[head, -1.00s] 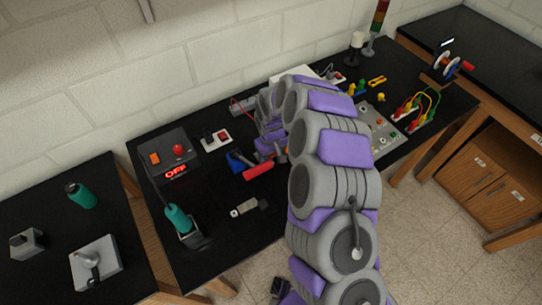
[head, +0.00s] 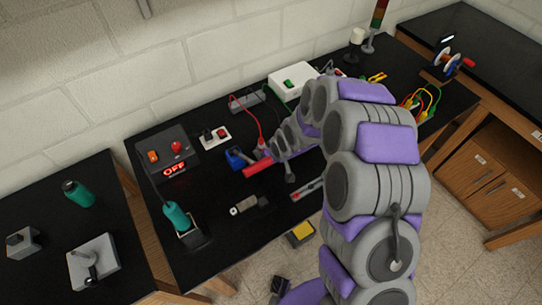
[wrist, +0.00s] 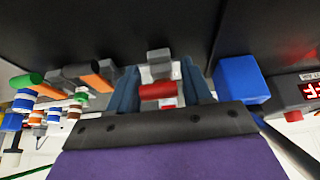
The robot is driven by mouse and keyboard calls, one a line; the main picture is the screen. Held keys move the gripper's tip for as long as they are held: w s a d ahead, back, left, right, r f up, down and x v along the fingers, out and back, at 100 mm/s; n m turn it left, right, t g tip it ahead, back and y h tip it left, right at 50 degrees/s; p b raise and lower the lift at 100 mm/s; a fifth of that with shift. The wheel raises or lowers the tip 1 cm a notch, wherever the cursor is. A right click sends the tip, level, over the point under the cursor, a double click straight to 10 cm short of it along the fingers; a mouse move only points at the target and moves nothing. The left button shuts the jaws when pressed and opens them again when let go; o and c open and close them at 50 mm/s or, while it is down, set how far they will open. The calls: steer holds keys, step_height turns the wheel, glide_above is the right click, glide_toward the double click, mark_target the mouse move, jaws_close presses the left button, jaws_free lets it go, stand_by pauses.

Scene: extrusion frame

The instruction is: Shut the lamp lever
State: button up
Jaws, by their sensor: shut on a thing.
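The lever's red handle (wrist: 157,91) lies crosswise between the two blue-grey fingers of my gripper (wrist: 159,70) in the wrist view, with a grey block and pale base beside it. The fingers are shut on this handle. In the head view a red bar (head: 258,168), which seems to be the same handle, lies at the end of my arm, next to a blue block (head: 237,158). My gripper (head: 264,153) is small and partly hidden there. The lever's exact angle cannot be told.
A control box (head: 166,152) with a red OFF display stands left. A small switch box (head: 215,136) and a white box (head: 293,80) are behind. A red cable (head: 252,115) runs close to my gripper.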

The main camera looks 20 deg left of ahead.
steer(key=shift+s+d+f+t+y+b, duration=0.1)
steer(key=shift+d+f+t+y+b, duration=0.05)
steer(key=shift+f+t+y+b, duration=0.3)
steer(key=shift+s+d+f+t+y+b, duration=0.15)
steer(key=shift+f+t+y+b, duration=0.1)
steer(key=shift+t+y, duration=0.3)
steer(key=shift+w+f+t+y+b, duration=0.1)
steer(key=shift+f+t+y+b, duration=0.1)
steer(key=shift+t+y+b, duration=0.5)
steer(key=shift+a+y, duration=0.1)
steer(key=shift+y, duration=0.2)
steer(key=o, duration=0.9)
